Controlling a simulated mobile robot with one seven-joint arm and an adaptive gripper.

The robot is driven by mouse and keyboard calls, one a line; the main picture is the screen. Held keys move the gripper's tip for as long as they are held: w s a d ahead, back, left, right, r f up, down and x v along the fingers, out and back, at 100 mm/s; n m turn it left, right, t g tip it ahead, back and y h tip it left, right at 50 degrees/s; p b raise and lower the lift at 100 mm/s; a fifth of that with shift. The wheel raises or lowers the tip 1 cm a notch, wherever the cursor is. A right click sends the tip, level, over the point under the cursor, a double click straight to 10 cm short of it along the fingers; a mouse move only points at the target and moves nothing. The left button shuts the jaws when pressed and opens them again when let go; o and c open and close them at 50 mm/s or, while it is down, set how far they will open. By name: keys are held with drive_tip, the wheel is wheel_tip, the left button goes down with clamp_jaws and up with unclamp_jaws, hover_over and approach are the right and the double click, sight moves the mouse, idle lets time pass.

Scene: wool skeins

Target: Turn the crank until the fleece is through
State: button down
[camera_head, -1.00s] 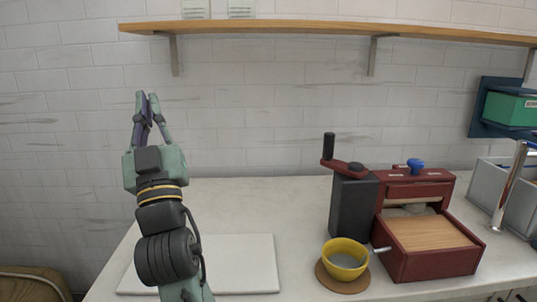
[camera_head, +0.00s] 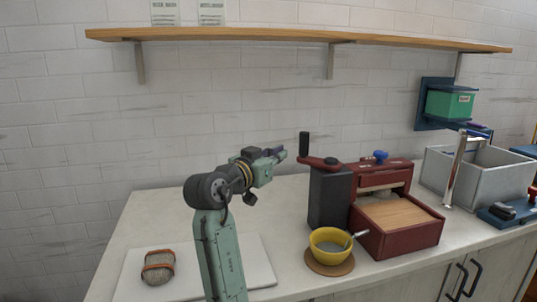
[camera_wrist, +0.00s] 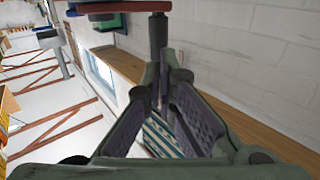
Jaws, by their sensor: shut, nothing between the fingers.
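The dark red machine (camera_head: 397,225) stands on the worktop with a wooden bed at its front. Its crank has a red arm (camera_head: 325,162) on top of a dark housing (camera_head: 329,198) and an upright black handle (camera_head: 304,145); the handle also shows at the top of the wrist view (camera_wrist: 158,36). A pale strip (camera_head: 380,188) shows under the machine's top; I cannot tell whether it is fleece or roller. My gripper (camera_head: 278,153) is shut and empty, pointing at the handle from the left, apparently just short of it. It also shows in the wrist view (camera_wrist: 162,88).
A grey-brown bundle with orange bands (camera_head: 157,267) lies on a white board (camera_head: 254,265). A yellow bowl (camera_head: 329,241) with a spoon stands on a round mat before the housing. A grey sink (camera_head: 478,178) with a tap is at right. A wooden shelf (camera_head: 300,38) runs above.

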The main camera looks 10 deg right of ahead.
sight(300, 144)
drive_tip(key=p+x, duration=0.2)
drive_tip(key=x, duration=0.5)
drive_tip(key=shift+w+d+r+p, duration=0.1)
drive_tip(key=shift+w+d+p, duration=0.15)
drive_tip(key=shift+w+p, duration=0.05)
drive_tip(key=shift+w+d, duration=0.35)
drive_tip(key=shift+w, duration=0.05)
drive_tip(key=shift+w+d+m+g+h, duration=0.15)
drive_tip(key=shift+w+m+g+h, duration=0.25)
drive_tip(key=shift+g, duration=0.1)
